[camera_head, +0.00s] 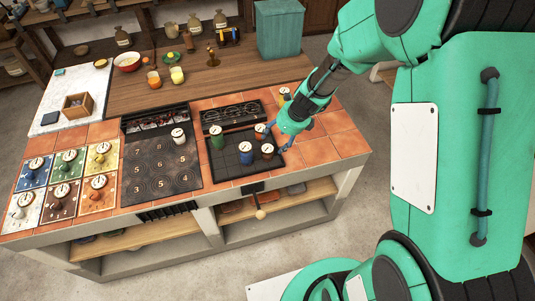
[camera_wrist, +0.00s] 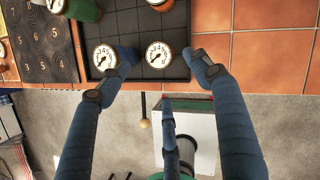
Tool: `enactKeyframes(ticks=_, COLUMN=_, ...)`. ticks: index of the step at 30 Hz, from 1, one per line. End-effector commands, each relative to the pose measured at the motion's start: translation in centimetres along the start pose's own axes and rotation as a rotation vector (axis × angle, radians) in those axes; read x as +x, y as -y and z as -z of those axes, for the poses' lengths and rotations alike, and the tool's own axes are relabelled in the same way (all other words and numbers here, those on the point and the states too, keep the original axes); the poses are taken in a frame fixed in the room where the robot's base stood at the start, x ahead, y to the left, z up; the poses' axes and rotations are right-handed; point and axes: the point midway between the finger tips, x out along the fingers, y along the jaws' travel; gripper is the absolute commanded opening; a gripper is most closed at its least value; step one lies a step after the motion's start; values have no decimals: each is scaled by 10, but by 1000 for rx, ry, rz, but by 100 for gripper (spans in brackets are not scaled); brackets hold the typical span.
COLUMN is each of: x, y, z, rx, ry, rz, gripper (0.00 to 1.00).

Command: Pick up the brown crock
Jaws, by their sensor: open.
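The brown crock (camera_head: 267,152) has a white dial lid and stands upright at the front right of a black gridded tray (camera_head: 230,165). In the wrist view its lid (camera_wrist: 158,54) shows between two blue fingertips. My gripper (camera_head: 279,140) is open and empty beside and above it. In the wrist view the left fingertip of my gripper (camera_wrist: 160,58) is in line with the gap between the brown crock and the blue crock (camera_wrist: 104,57). The third finger is nearer the camera. I cannot tell whether any finger touches a crock.
A blue crock (camera_head: 246,154) stands just left of the brown one. An orange crock (camera_head: 260,131) stands behind it and a green crock (camera_head: 217,140) at the tray's left. A numbered dark board (camera_head: 160,165) lies further left. Orange tiles (camera_head: 335,140) at the right are clear.

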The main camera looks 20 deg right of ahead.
Motion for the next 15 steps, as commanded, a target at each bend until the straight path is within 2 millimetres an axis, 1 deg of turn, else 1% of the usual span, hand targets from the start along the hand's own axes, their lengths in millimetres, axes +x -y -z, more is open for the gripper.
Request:
enactKeyframes(ticks=1, x=10, y=-1, z=2, rx=-1, ry=-2, rz=-2, gripper=64)
enactKeyframes(ticks=3, x=21, y=-1, z=3, rx=-1, ry=-3, rz=-3, gripper=64)
enactKeyframes(ticks=9, x=51, y=-1, z=2, rx=-2, ry=-2, rz=-3, gripper=64)
enactKeyframes(ticks=12, x=62, y=-1, z=1, rx=-2, ry=-1, rz=-2, gripper=64)
enactKeyframes(ticks=15, x=68, y=-1, z=2, rx=-2, ry=-2, rz=-2, gripper=64)
